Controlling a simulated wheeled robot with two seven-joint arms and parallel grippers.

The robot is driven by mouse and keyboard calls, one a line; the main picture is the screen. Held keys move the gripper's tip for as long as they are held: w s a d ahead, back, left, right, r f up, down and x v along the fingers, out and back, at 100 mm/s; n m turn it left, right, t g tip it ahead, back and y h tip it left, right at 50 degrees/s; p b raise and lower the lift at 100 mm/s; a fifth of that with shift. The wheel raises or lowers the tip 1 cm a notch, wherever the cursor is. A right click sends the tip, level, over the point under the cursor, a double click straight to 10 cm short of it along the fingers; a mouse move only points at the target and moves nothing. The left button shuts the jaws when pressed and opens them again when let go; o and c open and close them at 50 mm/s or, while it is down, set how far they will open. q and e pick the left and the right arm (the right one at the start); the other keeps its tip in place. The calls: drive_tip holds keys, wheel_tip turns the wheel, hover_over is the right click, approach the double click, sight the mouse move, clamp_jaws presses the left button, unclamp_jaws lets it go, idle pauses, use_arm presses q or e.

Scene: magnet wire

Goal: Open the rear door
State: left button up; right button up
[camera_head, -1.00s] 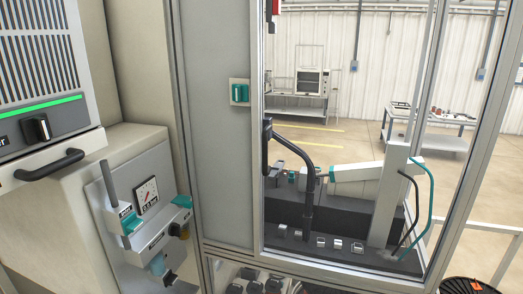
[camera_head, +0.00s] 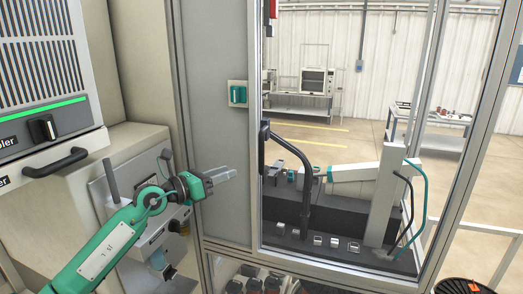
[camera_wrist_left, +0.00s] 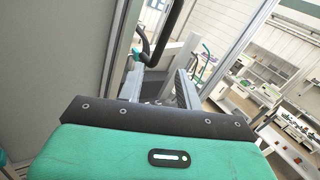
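The glass door (camera_head: 330,75) with a light metal frame stands right of a grey panel in the head view. A dark upright handle (camera_head: 264,148) is on its left edge. In the wrist view a black curved bar (camera_wrist_left: 160,40) shows past the fingers; I cannot tell whether it is the handle or the bent tube inside. My left gripper (camera_head: 230,174) is in front of the grey panel, left of and below the handle, pointing right. Its two fingers (camera_wrist_left: 159,85) are apart with nothing between them. My right gripper is in neither view.
A teal switch (camera_head: 238,94) is on the grey panel (camera_head: 215,130). A cabinet with a black handle (camera_head: 55,162) and a gauge unit stand at the left. Behind the glass are a black bent tube (camera_head: 305,185) and a bench with a white machine (camera_head: 360,172).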

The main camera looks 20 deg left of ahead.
use_arm(q)
wheel_tip(320, 180, up, 3)
drive_tip(key=s+m, duration=0.1)
drive_tip(key=m, duration=0.1)
drive_tip(key=p, duration=0.7)
hover_over(262, 171)
drive_tip(key=shift+w+a+r, duration=0.25)
drive_tip(key=shift+w+r, duration=0.05)
drive_tip(key=shift+w, duration=0.15)
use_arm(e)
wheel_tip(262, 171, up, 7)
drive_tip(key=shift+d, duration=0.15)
use_arm(q)
clamp_jaws()
